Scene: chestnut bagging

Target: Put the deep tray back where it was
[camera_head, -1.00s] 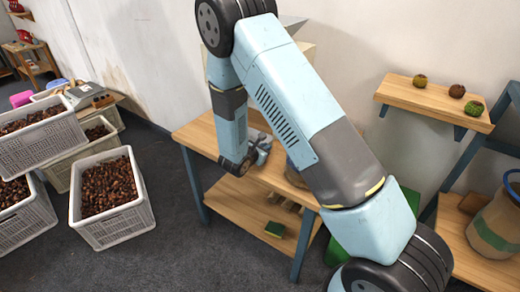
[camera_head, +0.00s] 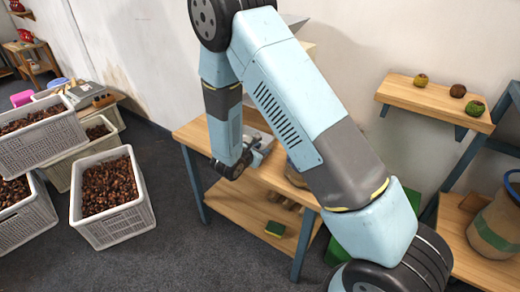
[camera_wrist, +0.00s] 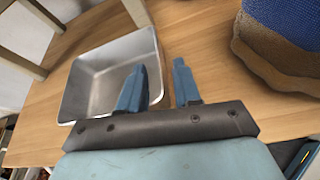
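The deep tray (camera_wrist: 96,88) is a silver-grey metal tray on the wooden table, left of centre in the wrist view. It looks empty. My gripper (camera_wrist: 160,72) is at its right side, with the two blue fingers apart. The left finger overlaps the tray's inside and the right finger is outside, with the tray's right wall seemingly between them. I see gaps beside the fingers, so the gripper looks open. In the head view my gripper (camera_head: 254,153) is low over the table top, and my arm hides most of the tray.
A blue and brown sack (camera_wrist: 272,48) stands close to the right of my gripper. The wooden table (camera_head: 190,131) has a lower shelf with a green and yellow sponge (camera_head: 275,229). A wall shelf (camera_head: 432,103) holds three small balls. Crates of chestnuts (camera_head: 113,220) stand at left.

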